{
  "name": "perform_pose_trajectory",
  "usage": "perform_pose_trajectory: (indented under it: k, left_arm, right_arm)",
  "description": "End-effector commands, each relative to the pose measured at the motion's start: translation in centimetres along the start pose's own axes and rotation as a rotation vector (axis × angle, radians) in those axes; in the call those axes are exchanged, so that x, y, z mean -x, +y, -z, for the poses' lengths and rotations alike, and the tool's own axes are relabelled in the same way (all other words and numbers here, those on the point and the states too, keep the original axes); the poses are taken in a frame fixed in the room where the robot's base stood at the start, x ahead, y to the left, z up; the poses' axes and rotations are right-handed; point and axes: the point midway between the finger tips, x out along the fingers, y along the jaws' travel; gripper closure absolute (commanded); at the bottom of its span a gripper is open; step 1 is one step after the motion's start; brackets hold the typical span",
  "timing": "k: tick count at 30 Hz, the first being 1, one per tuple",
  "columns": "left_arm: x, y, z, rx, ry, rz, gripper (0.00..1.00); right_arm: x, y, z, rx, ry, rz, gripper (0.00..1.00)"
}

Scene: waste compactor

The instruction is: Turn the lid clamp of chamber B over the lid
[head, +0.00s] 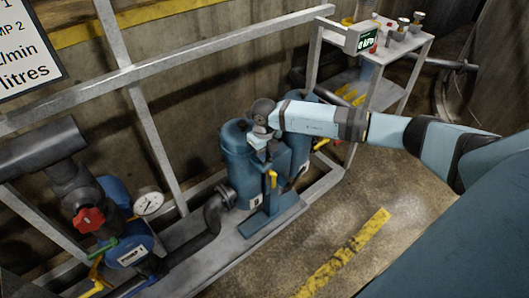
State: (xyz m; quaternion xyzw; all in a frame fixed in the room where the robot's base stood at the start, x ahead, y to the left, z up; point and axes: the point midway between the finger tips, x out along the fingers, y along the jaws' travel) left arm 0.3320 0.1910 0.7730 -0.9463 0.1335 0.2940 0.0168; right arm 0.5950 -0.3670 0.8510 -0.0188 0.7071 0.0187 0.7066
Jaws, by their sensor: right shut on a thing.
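Two blue cylindrical chambers stand side by side on the metal skid, the left chamber (238,165) and the right chamber (300,150). Their labels are too small to read surely. My right gripper (263,153) comes in from the right, above the front of the chambers at lid height. It is shut on a small part that appears to be the lid clamp; the gripper largely hides it. A yellow-ended piece (271,181) shows just below the fingers, in front of the gap between the chambers. My left gripper is out of view.
A grey rail (200,62) runs above and behind the chambers. A black pipe (213,215) joins the left chamber low down. A pump with a red knob (88,219) and a gauge (148,201) stand left. A shelf stand with a display (362,38) is behind right.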

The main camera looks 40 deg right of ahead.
Motion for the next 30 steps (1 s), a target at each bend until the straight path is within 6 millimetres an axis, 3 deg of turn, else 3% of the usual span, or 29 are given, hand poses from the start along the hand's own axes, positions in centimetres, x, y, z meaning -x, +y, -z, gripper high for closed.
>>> perform_pose_trajectory:
  k: [7,8,11,22,26,30]
  left_arm:
    - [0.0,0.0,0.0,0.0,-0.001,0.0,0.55]
    - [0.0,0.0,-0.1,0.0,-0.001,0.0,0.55]
    - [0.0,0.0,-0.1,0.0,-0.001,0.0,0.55]
    - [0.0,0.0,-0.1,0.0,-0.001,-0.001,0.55]
    - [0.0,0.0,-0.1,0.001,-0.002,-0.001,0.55]
    - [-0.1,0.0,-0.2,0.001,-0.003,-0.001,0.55]
  right_arm:
    - [0.1,-0.1,-0.1,0.0,-0.001,0.0,1.0]
    - [0.1,0.0,-0.1,0.0,-0.001,0.0,0.79]
    - [0.1,0.0,0.0,0.0,-0.001,0.0,0.58]
    - [0.7,0.0,-0.1,0.001,-0.002,0.0,0.58]
    - [2.7,0.0,-0.1,0.002,-0.004,-0.001,0.58]
    - [5.9,0.0,-0.1,0.003,-0.004,0.0,0.58]
